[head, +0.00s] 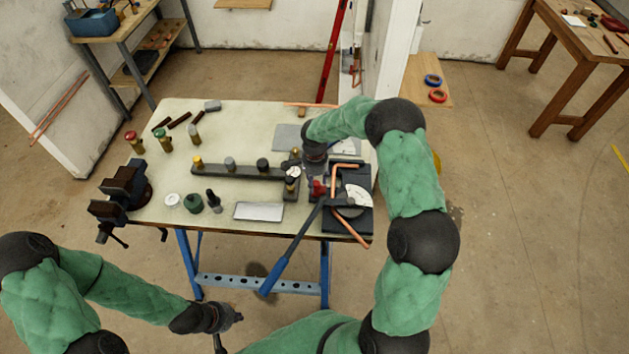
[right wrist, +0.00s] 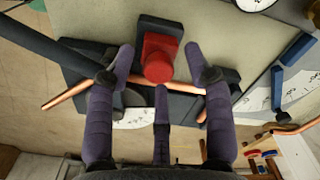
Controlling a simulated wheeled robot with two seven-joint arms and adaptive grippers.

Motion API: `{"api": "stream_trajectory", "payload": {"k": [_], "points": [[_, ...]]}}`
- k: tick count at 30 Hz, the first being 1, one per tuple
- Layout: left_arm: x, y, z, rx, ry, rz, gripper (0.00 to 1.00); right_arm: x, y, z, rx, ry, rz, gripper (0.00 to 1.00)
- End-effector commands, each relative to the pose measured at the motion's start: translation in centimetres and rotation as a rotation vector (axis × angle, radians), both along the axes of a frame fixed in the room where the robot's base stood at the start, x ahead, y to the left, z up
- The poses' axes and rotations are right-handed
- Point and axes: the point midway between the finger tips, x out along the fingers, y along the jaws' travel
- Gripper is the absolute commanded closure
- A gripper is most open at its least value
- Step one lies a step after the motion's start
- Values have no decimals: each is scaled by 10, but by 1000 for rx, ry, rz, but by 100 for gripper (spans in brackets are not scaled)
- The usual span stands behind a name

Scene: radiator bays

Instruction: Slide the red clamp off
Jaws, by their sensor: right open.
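The red clamp (head: 318,188) sits at the left side of the pipe bender (head: 362,219) on the workbench. In the right wrist view the red clamp (right wrist: 160,55) stands on a dark block, close to a copper pipe (right wrist: 70,95). My right gripper (head: 313,171) is above the clamp. In its wrist view the open fingers (right wrist: 160,66) lie on either side of the clamp, with a gap to each side; contact is not visible. My left gripper (head: 228,322) hangs low in front of the bench, away from the clamp; its fingers are too small to read.
The bender's blue-ended handle (head: 285,255) juts over the bench's front edge. A dark bar with fittings (head: 237,171) lies left of the clamp. A vise (head: 122,190) is at the bench's left end. A grey plate (head: 258,211) lies near the front.

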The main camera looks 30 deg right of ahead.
Motion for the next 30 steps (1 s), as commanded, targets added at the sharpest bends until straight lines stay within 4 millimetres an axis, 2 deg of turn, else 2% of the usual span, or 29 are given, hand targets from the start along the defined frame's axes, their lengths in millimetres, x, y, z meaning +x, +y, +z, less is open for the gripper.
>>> {"api": "stream_trajectory", "payload": {"k": [5, 12, 18, 24, 30], "points": [[0, 0, 0, 0, 0, 0, 100, 1, 0, 25, -1, -4, 0, 47], [0, 0, 0, 0, 0, 0, 100, 2, 1, 73, -1, -5, 1, 47], [0, 0, 0, 0, 0, 0, 100, 2, 1, 103, 0, -3, 2, 47], [0, 0, 0, 0, 0, 0, 100, 1, 1, 116, 0, -2, 2, 47], [0, 0, 0, 0, 0, 0, 100, 1, 2, 117, 0, -2, 2, 47]]}}
